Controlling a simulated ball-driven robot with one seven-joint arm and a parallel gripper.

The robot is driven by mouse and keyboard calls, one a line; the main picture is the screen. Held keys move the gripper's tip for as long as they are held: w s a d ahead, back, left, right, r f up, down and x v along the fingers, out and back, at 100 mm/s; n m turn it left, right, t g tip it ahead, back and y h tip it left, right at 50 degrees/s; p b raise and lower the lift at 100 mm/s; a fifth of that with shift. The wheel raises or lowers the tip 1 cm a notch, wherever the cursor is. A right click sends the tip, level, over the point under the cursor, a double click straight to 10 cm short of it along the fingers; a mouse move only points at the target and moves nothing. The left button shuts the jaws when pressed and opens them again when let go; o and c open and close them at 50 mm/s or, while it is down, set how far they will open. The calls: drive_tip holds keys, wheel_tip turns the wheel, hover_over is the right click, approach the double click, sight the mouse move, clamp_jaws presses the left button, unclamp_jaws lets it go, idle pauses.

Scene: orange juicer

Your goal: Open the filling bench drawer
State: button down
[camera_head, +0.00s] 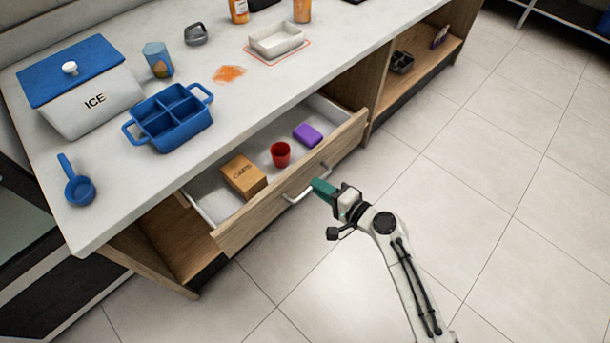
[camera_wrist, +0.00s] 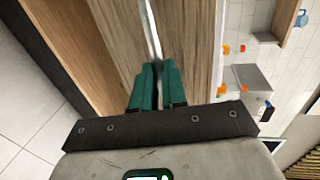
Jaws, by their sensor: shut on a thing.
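The bench drawer (camera_head: 240,231) is pulled out from under the white counter, and its inside shows. It holds a brown box marked CAPS (camera_head: 243,176), a red cup (camera_head: 281,154) and a purple block (camera_head: 308,134). A pale bar handle (camera_head: 297,196) runs along the wooden drawer front. My gripper (camera_head: 322,188) is at the handle, with its green fingers shut on it. In the wrist view the fingers of my gripper (camera_wrist: 156,85) meet around the handle bar (camera_wrist: 152,32), against the wood front (camera_wrist: 110,45).
On the counter (camera_head: 225,110) stand a blue divided tray (camera_head: 170,118), an ICE box (camera_head: 95,103), a blue scoop (camera_head: 79,189), a glass (camera_head: 158,60) and a white tray (camera_head: 276,40). An orange spill (camera_head: 229,74) lies there. The tiled floor (camera_head: 480,180) at right is clear.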

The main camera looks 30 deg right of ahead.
drive_tip(key=f+b+v, duration=0.2)
drive_tip(key=v, duration=0.9)
drive_tip(key=shift+s+f, duration=0.2)
drive_tip(key=shift+s, duration=0.3)
drive_tip(key=shift+d, duration=0.15)
drive_tip(key=c, duration=1.2)
unclamp_jaws()
drive_tip(key=shift+o, duration=0.2)
drive_tip(key=b+v, duration=0.1)
drive_tip(key=v, duration=0.9)
drive_tip(key=shift+s, duration=0.35)
drive_tip(key=shift+d, duration=0.1)
